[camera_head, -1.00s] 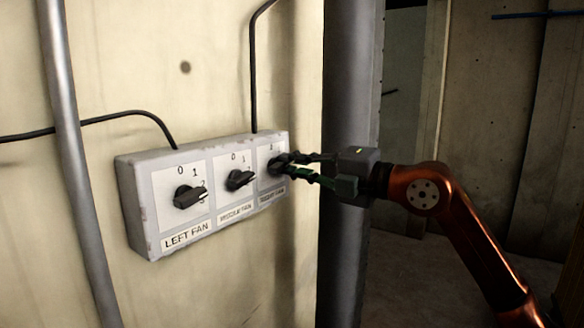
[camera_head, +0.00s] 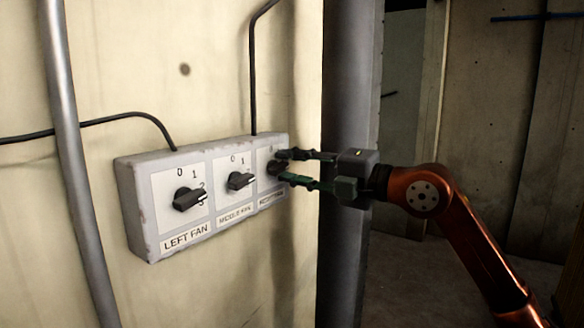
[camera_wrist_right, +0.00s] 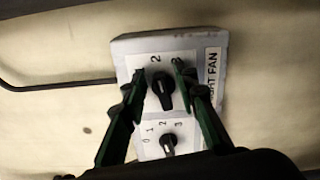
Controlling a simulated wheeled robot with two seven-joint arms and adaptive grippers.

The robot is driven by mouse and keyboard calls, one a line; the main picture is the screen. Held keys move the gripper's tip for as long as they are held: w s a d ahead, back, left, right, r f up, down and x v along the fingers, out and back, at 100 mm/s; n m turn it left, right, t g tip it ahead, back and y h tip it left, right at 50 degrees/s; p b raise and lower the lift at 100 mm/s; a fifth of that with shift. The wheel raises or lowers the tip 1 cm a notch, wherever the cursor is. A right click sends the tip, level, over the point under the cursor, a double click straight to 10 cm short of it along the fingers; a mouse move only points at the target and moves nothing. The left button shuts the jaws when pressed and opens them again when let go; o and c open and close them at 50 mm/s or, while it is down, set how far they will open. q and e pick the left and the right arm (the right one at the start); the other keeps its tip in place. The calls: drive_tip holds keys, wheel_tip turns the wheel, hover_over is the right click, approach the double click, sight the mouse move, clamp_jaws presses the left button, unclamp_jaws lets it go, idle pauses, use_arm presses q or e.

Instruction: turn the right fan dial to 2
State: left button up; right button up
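The right fan dial (camera_head: 275,168) is a black knob on the right panel of the grey switch box. My right gripper (camera_head: 283,168) is open, with one finger above and one below the dial. In the right wrist view, the dial (camera_wrist_right: 163,91) shows between the two fingers (camera_wrist_right: 161,72), with a gap on each side. The printed 2 (camera_wrist_right: 156,58) lies above the knob, and the knob's long axis runs roughly toward it. I cannot tell which end is its pointer. The 0 and 1 of this dial are hidden or unclear. My left gripper is out of view.
The grey box (camera_head: 137,205) is fixed to the wall. The left fan dial (camera_head: 188,199) and middle fan dial (camera_head: 238,181) sit left of the right dial. A dark pillar (camera_head: 349,90) stands just right of the box; a grey pipe (camera_head: 75,165) runs at left.

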drive_tip(key=shift+d, duration=0.1)
drive_tip(key=v, duration=1.2)
